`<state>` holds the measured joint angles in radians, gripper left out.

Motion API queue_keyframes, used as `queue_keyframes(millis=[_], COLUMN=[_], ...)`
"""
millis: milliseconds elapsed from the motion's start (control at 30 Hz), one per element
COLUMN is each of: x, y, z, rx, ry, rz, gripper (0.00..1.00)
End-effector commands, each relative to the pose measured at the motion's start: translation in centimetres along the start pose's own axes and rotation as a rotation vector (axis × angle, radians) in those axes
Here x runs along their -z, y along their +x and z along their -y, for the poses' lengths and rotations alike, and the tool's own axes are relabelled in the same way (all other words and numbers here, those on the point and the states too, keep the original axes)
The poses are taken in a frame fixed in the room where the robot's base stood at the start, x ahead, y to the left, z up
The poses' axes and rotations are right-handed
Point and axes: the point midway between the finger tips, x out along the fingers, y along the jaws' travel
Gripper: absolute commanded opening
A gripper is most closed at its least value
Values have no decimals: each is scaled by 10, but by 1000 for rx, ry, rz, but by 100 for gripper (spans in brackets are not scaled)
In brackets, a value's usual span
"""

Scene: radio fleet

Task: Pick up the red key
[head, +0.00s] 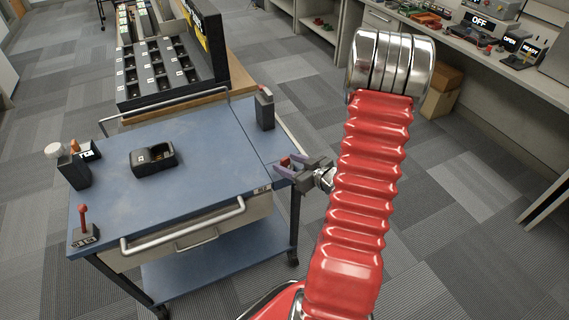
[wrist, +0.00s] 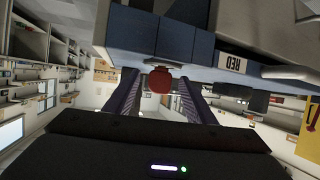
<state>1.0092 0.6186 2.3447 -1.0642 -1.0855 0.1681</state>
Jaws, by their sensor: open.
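The red key shows as a small red rounded end (wrist: 160,79) in the wrist view, with a dark part behind it; the rest of it is hidden. In the head view a small red spot (head: 285,161) shows at the right edge of the blue cart top (head: 215,165), among my fingers. My gripper (head: 284,170) is open at that edge, near a corner label. In the wrist view its two purple-grey fingers stand on either side of the red end, with gaps visible. Whether they touch it I cannot tell. The label reads RED (wrist: 232,63).
A red-knobbed lever (head: 83,220) stands at the cart's front left. A dark tray (head: 154,160) sits mid-top, a dark box (head: 264,110) at the back right. A rack (head: 160,75) stands behind. A cluttered bench (head: 480,50) is at right, with open floor between.

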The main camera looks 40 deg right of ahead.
Motion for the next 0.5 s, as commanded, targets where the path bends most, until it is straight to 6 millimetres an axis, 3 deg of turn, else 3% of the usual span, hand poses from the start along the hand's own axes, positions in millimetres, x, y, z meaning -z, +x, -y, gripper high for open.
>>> queue_keyframes(millis=[200,500], x=[0,0], y=[25,26], z=[0,0], rx=[1,0], ry=[0,0], rz=[0,0], gripper=[50,50])
